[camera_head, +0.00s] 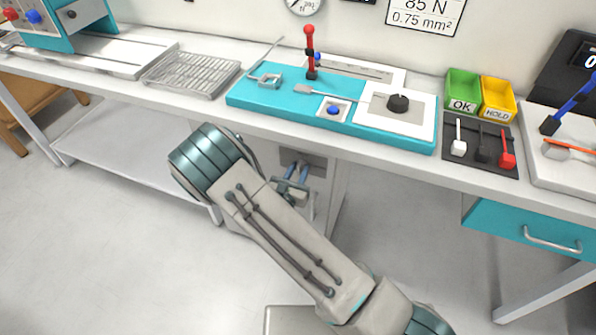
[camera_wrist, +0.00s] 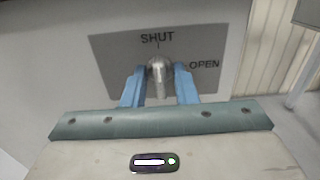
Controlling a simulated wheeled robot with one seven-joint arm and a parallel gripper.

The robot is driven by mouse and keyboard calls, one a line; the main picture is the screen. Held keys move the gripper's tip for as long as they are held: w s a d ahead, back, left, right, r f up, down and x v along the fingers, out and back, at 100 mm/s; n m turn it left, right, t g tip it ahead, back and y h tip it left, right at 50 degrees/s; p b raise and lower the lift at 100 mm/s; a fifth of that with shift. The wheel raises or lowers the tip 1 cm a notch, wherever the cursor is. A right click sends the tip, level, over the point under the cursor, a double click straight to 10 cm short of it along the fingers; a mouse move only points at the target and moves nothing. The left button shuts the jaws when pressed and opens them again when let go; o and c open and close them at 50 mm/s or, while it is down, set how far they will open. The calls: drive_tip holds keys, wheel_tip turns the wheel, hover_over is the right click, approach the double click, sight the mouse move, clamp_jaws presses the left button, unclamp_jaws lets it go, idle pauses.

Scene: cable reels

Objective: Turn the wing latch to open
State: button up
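The wing latch (camera_wrist: 160,70) is a round metal knob with a narrow wing, which stands upright in the wrist view, in line with the SHUT mark above it. It sits on a dark grey plate (camera_wrist: 110,55) that reads SHUT at the top and OPEN at the right. My gripper (camera_wrist: 160,74) has its two blue fingers on either side of the latch. A gap shows between the fingers and the wing, so it looks open around it. In the head view my gripper (camera_head: 297,172) is at the cabinet under the bench, and the latch itself cannot be made out.
The white bench (camera_head: 400,165) overhangs the cabinet (camera_head: 335,185), above my gripper. A teal fixture board (camera_head: 265,97) and green and yellow bins stand on top. A teal drawer (camera_head: 520,232) is at the right. A low shelf (camera_head: 130,160) is at the left.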

drive_tip(key=shift+f+m+b, duration=0.1)
drive_tip(key=shift+m+b, duration=0.25)
drive_tip(key=shift+m, duration=0.05)
drive_tip(key=m+b, duration=0.4)
drive_tip(key=shift+d+f+m, duration=0.1)
drive_tip(key=shift+f+m, duration=0.05)
drive_tip(key=shift+m, duration=0.15)
drive_tip(key=m+b, duration=0.2)
drive_tip(key=b, duration=0.1)
drive_tip(key=m+b, duration=0.3)
drive_tip(key=shift+s+d+f+m+b, duration=0.1)
drive_tip(key=shift+f+m+b, duration=0.1)
drive_tip(key=shift+m+b, duration=0.15)
drive_tip(key=m+b, duration=0.4)
drive_tip(key=b, duration=0.4)
drive_tip(key=shift+f+m, duration=0.1)
drive_tip(key=shift+m, duration=0.25)
drive_tip(key=m+b, duration=0.2)
drive_tip(key=b, duration=0.2)
drive_tip(key=shift+r, duration=0.35)
drive_tip(key=o, duration=0.7)
drive_tip(key=shift+c, duration=0.2)
